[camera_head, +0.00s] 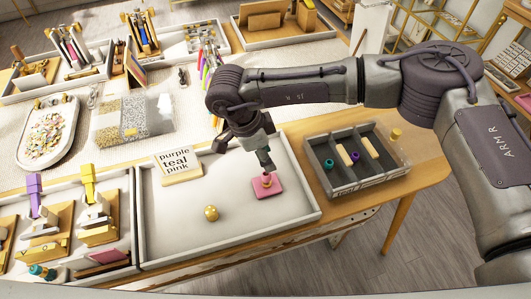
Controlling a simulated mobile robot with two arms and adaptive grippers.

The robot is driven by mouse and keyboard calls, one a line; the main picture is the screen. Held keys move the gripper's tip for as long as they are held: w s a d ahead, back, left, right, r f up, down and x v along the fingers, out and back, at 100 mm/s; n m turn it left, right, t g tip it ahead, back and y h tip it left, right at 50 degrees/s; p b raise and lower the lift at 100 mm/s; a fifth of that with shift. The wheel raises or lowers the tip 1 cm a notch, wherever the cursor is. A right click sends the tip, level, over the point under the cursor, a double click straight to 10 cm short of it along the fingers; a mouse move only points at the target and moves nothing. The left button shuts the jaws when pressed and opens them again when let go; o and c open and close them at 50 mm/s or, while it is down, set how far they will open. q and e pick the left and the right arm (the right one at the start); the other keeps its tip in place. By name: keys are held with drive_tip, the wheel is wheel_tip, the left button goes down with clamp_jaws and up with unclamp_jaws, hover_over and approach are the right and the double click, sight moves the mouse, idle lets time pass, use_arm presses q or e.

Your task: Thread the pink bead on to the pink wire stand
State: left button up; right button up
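The pink wire stand (275,189) has a flat pink base and sits in the right part of the white tray (190,243). My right gripper (264,167) points down directly over this stand. Its fingertips are close to the top of the stand, and the wire is largely hidden behind them. A small brownish-pink piece shows between the fingertips and the base; I cannot tell whether it is the pink bead or part of the stand. The fingers are too small to tell open from shut. My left gripper is not in view.
A grey divided box (357,188) on the right holds a teal bead (329,163), a purple bead (355,156) and cream rods. A gold ball (211,213) lies in the white tray. A card (178,165) reading "purple teal pink" stands at its back edge.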

drive_tip(key=shift+o, duration=0.3)
drive_tip(key=v, duration=1.2)
idle(0.3)
